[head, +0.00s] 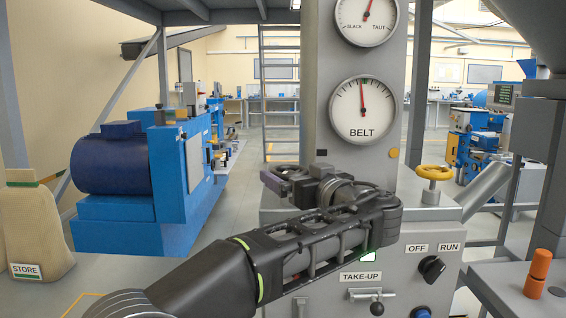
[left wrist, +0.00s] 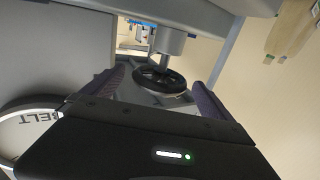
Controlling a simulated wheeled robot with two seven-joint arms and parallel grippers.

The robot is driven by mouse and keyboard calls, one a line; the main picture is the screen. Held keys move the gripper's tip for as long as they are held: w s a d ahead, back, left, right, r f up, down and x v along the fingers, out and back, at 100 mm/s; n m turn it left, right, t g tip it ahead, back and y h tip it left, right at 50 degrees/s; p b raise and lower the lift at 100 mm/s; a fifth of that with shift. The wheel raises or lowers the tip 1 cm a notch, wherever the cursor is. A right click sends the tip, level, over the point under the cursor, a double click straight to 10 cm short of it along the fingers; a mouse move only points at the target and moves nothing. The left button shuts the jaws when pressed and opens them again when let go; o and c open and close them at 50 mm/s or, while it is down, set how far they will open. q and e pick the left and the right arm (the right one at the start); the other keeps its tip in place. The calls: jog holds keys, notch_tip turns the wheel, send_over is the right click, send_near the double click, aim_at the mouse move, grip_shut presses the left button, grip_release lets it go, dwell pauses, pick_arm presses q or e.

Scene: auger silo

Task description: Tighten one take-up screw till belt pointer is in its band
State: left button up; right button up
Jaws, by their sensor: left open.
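The BELT gauge (head: 363,110) is on the grey column; its needle points almost straight up, slightly left, by a small green mark at the top of the dial. A second dial marked SLACK and TAUT (head: 367,15) is above it. My left gripper (head: 272,182) is at the left of the column's base, its fingers open. In the left wrist view a black handwheel (left wrist: 160,80) on a grey stem shows between and beyond the open fingers; I cannot tell if they touch it. In the head view the wheel is mostly hidden behind the gripper. My right gripper is not in view.
A yellow handwheel (head: 434,171) stands right of the column. The front panel has a TAKE-UP label (head: 360,277), a T-handle (head: 374,296) and an OFF/RUN knob (head: 432,268). An orange peg (head: 538,270) is at right. A blue motor machine (head: 120,180) and a STORE sack (head: 35,225) are at left.

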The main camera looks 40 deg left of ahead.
aim_at(283, 166)
pick_arm(q)
jog(key=x, duration=0.5)
jog(key=shift+w+a+p, duration=0.1)
jog(key=shift+p, duration=0.25)
jog(key=c, duration=1.4)
